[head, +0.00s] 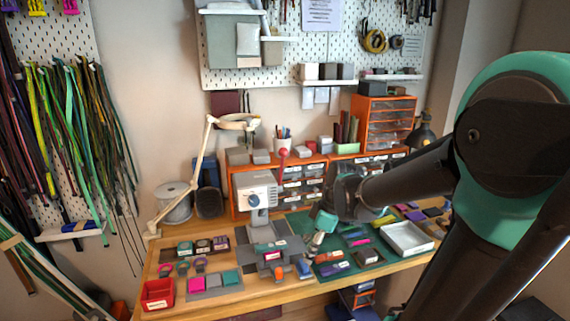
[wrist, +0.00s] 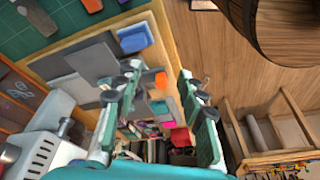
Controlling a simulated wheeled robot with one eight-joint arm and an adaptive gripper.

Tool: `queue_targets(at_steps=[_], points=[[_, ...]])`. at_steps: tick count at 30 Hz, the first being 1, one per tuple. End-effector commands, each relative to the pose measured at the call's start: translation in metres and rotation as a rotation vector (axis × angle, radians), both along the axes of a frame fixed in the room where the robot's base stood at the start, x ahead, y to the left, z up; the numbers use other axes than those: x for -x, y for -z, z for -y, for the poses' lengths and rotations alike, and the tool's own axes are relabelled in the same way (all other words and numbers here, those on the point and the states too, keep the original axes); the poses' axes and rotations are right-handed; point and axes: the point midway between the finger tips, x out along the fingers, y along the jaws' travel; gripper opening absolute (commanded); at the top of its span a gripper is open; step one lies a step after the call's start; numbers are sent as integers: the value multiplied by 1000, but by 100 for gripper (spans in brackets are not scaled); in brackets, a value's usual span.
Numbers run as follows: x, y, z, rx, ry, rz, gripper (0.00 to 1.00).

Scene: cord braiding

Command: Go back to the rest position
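My gripper (head: 318,232) hangs over the workbench (head: 262,300) in the head view, just right of the grey machine with a dial (head: 254,196). In the wrist view its two green fingers (wrist: 158,92) stand wide apart. I see nothing held between them; the bench edge and small items show below and beyond the gap. The arm reaches in from the right side of the head view.
A lamp (head: 200,160) stands left of the machine. A red bin (head: 158,293) sits at the front left. A white tray (head: 407,238) lies on the right. Orange drawer units (head: 386,122) stand behind. Cords (head: 75,130) hang at left. Wooden floor (wrist: 215,55) lies beyond the bench edge.

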Motion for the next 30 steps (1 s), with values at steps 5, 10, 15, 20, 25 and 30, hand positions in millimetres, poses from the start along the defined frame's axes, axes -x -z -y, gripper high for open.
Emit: queue_targets(at_steps=[5,10,15,20,25,30], points=[[21,29,39,43,460,10,40],[41,52,73,36,875,41,40],[56,66,96,1,1173,74,40],[61,70,102,-16,1262,86,40],[61,70,102,-16,1262,86,40],[61,70,102,-16,1262,86,40]])
